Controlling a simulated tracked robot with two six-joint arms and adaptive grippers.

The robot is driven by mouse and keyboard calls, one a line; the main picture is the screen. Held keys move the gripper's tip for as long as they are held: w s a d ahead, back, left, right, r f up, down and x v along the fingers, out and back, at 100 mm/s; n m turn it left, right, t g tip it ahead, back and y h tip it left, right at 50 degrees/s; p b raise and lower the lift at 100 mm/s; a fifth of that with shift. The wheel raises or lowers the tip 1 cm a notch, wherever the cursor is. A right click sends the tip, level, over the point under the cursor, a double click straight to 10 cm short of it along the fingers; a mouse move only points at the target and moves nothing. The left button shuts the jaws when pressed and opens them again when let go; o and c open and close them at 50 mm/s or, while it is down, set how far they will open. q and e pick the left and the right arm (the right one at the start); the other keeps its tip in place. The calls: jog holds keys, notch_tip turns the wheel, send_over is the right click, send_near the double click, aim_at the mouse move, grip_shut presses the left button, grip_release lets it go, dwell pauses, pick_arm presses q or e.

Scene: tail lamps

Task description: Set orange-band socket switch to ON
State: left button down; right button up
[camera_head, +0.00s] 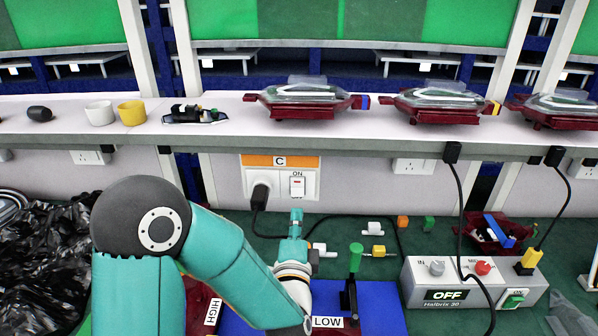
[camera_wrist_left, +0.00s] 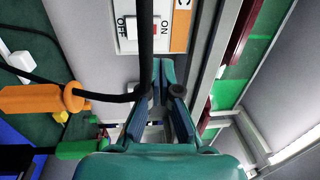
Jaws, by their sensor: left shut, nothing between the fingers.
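The orange-band socket (camera_head: 280,162), marked C, is on the wall panel below the shelf. Its white switch (camera_head: 297,184), with a small red mark and an ON label above, sits right of a black plug (camera_head: 260,194). In the left wrist view the switch (camera_wrist_left: 132,32) is near the top, with an OFF label beside it; I cannot tell its position. My left gripper (camera_head: 296,215) is shut and empty, just below the switch in the head view and apart from it. Its closed fingers (camera_wrist_left: 165,75) also show in the left wrist view. My right gripper is out of view.
A black cable (camera_wrist_left: 145,50) hangs close by the fingers in the wrist view. Below stand a green-topped post (camera_head: 355,258) and a grey Halbrix 30 box (camera_head: 470,283) marked OFF. Dark red lamps (camera_head: 306,104) line the shelf above. A black bag (camera_head: 45,250) lies left.

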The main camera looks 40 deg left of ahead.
aim_at(299, 180)
pick_arm(q)
jog(key=p+x, duration=0.4)
jog(key=x, duration=0.6)
jog(key=shift+p, duration=0.4)
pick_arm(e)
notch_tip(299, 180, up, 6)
